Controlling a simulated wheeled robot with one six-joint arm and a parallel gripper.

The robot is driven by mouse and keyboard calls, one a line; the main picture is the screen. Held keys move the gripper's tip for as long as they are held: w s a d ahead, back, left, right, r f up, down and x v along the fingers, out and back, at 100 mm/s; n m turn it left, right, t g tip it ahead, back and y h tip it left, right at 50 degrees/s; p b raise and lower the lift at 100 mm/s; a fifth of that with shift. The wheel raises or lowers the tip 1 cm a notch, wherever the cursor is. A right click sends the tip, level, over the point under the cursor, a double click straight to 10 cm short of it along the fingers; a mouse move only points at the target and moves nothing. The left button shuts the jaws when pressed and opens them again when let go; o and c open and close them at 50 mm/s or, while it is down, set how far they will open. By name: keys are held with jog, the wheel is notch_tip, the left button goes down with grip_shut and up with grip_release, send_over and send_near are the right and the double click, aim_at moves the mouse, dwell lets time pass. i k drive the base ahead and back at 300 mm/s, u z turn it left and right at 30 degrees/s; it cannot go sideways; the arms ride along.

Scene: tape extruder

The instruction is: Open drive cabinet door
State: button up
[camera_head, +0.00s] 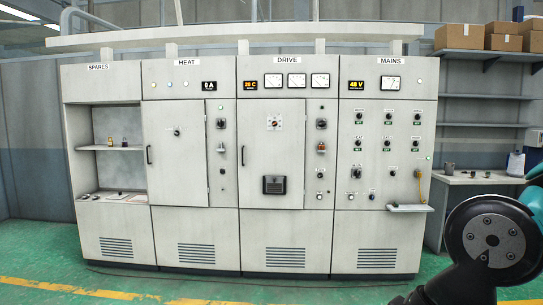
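The drive cabinet (289,222) stands in the row of grey cabinets, under the label DRIVE. Its door (286,145) looks closed. A dark vertical handle (243,156) sits at the door's left edge. A rotary switch with a red mark (274,123) is in the upper part of the door, and a black vent or box (274,185) is lower down. A panel with a knob and a red item (321,147) is to the right of the door. My arm shows at the lower right, apart from the cabinet. My gripper's fingers do not show.
The HEAT cabinet door (176,165) is on the left, with open SPARES shelves (115,148) beyond it. The MAINS panel (385,145) and a small ledge (410,208) are on the right. A workbench (480,179) stands far right. Green floor (150,276) in front looks clear.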

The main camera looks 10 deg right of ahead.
aim_at(264, 149)
jog(key=u, duration=0.15)
jog(key=i, duration=0.6)
jog(key=u, duration=0.55)
jog(key=i, duration=2.4)
jog(key=z, duration=0.25)
jog(key=i, duration=1.15)
jog(key=z, duration=0.2)
